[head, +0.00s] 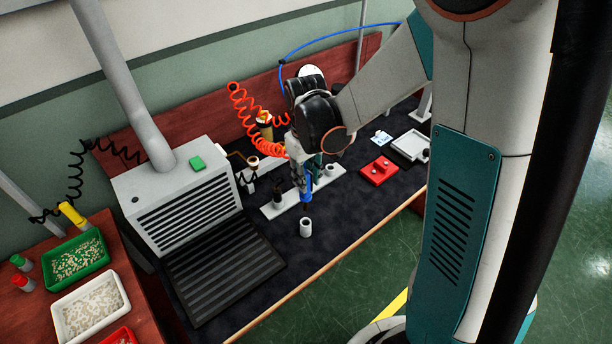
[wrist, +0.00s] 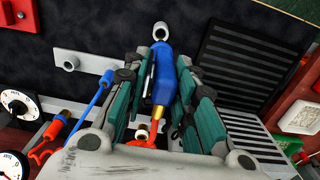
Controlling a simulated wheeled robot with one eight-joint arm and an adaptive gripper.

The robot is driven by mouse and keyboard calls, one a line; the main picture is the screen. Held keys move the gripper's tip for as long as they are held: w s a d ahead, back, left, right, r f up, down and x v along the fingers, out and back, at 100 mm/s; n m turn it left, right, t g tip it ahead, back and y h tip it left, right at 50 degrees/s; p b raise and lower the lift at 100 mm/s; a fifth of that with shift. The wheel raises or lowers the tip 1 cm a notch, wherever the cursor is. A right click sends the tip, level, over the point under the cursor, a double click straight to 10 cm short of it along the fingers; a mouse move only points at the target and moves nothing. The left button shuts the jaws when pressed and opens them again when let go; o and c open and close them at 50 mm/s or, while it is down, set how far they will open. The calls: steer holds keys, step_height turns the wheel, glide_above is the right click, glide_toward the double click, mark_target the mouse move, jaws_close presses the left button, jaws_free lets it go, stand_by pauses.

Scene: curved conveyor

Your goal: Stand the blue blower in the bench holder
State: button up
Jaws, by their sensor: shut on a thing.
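My gripper (head: 305,178) is over the bench, shut on the blue blower (wrist: 163,68), which lies between the green-padded fingers in the wrist view. The blower's blue body (head: 306,192) shows below the gripper in the head view, largely hidden by it. Its brass end and a red hose point back toward the wrist. A white open cup (head: 306,228), apparently the bench holder, stands upright on the dark mat, in front of the gripper. It also shows near the blower's blue end in the wrist view (wrist: 160,31); I cannot tell if they touch.
A white strip (head: 268,210) with rings and a black piece lies behind the cup. A grey vented box (head: 190,210) with a black grille stands left. A red block (head: 380,171) and white tray (head: 411,146) lie right. A red coiled hose (head: 243,112) hangs behind.

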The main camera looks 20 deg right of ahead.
steer(key=b, duration=0.5)
glide_above(306, 209)
steer(key=shift+w+d+f, duration=0.1)
steer(key=shift+w+f, duration=0.05)
steer(key=shift+f, duration=1.25)
steer(key=shift+w+d+f, duration=0.1)
steer(key=shift+w+f, duration=0.05)
steer(key=shift+f, duration=1.25)
steer(key=shift+f+b, duration=2.95)
steer(key=shift+f, duration=0.55)
steer(key=o, duration=1)
steer(key=shift+c, duration=0.2)
step_height(306, 209, up, 12)
steer(key=shift+a, duration=0.1)
